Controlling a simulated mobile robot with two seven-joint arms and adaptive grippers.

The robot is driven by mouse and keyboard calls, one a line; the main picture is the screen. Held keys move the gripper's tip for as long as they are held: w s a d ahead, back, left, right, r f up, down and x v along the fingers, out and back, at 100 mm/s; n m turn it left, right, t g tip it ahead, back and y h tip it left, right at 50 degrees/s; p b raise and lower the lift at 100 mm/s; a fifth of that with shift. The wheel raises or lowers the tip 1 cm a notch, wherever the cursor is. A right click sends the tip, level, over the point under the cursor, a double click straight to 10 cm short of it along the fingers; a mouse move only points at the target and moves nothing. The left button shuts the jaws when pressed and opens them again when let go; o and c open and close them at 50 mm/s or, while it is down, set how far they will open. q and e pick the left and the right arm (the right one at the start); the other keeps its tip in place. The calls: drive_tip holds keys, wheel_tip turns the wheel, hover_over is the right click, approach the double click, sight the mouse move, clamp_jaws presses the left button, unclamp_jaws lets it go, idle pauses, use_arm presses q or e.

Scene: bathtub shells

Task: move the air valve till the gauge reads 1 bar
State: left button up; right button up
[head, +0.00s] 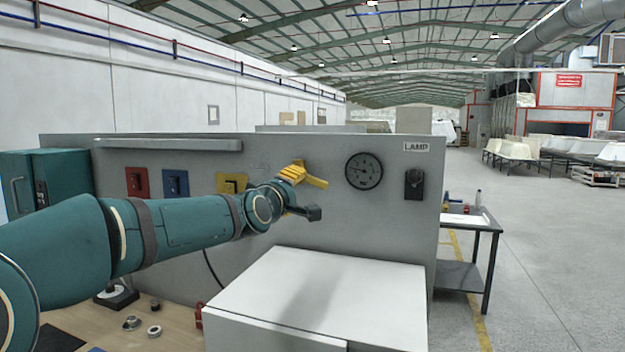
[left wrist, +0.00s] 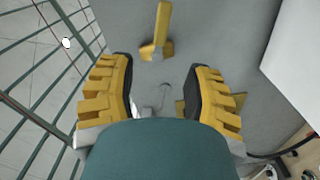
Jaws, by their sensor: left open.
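The round dark-faced gauge (head: 364,171) is on the grey panel, right of my left gripper. Its needle seems to point left, but its numbers are too small to read. The air valve's yellow lever (head: 315,182) sticks out to the right beside my left gripper (head: 297,191). In the left wrist view the lever (left wrist: 161,27) lies ahead of the fingertips, with its yellow hub at its near end. My left gripper (left wrist: 160,80) is open, its yellow-backed dark fingers apart with nothing between them. The arm hides part of the panel. My right gripper is not in view.
Red (head: 137,182), blue (head: 175,183) and yellow (head: 226,182) switch plates are left of the valve. A black lamp switch (head: 414,184) is right of the gauge under a LAMP label. A white-topped box (head: 322,285) stands below, before the panel. Small parts lie on the wooden bench (head: 175,322).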

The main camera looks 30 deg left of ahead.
sight(310, 179)
use_arm(q)
drive_tip(key=p+x, duration=0.1)
drive_tip(key=x, duration=1.1)
drive_tip(key=shift+f+p, duration=0.15)
drive_tip(key=shift+p, duration=0.2)
clamp_jaws()
